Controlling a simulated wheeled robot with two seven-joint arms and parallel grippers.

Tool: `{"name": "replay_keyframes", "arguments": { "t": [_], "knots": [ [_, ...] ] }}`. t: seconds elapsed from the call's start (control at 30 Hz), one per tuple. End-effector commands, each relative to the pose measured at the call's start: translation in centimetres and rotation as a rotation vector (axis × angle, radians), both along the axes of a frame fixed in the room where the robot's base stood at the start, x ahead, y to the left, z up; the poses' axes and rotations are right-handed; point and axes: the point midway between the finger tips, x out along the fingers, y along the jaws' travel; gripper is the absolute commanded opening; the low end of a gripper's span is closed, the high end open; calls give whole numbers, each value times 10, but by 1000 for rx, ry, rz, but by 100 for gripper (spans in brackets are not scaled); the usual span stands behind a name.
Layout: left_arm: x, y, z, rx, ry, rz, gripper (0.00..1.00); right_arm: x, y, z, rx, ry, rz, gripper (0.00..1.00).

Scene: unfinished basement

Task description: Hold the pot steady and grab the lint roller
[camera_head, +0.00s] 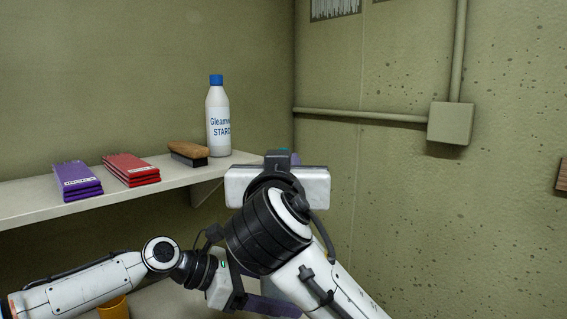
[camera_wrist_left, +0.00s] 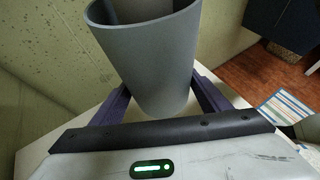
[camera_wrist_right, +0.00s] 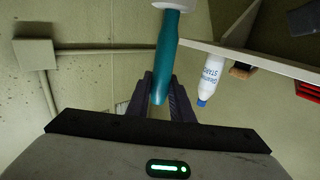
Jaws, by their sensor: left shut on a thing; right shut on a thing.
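A grey pot (camera_wrist_left: 150,60), open at the top, stands between the purple fingers of my left gripper (camera_wrist_left: 160,95) in the left wrist view. That gripper is shut on the pot's sides. In the head view my arms mostly hide the pot. The lint roller has a teal handle (camera_wrist_right: 165,60) and a white head (camera_wrist_right: 175,4) cut off by the top edge of the right wrist view. My right gripper (camera_wrist_right: 162,88) is shut on its handle. In the head view the right gripper's body covers most of the roller, with a bit of teal (camera_head: 283,153) showing.
A wall shelf (camera_head: 150,190) at left holds purple packs (camera_head: 77,181), red packs (camera_head: 131,170), a brush (camera_head: 188,153) and a white starch bottle (camera_head: 218,122) with a blue cap. An orange item (camera_head: 113,308) shows below my left arm. A conduit box (camera_head: 451,122) is on the right wall.

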Motion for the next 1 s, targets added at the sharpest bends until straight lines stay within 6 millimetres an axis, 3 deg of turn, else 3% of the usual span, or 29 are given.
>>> {"name": "replay_keyframes", "arguments": {
  "t": [0.07,0.1,0.2,0.57,1.0],
  "knots": [
    [0,0,0,-1,0,0,57,0,0,1,0,-1,0,0],
    [0,0,0,-1,0,0,75,0,0,1,0,-1,0,0],
    [0,0,0,-1,0,0,91,0,0,1,0,-2,0,0],
    [-1,4,2,-1,0,1,91,0,0,1,0,-2,0,0],
    [-23,74,41,0,-1,3,91,0,0,1,0,-2,0,0]
  ]
}}
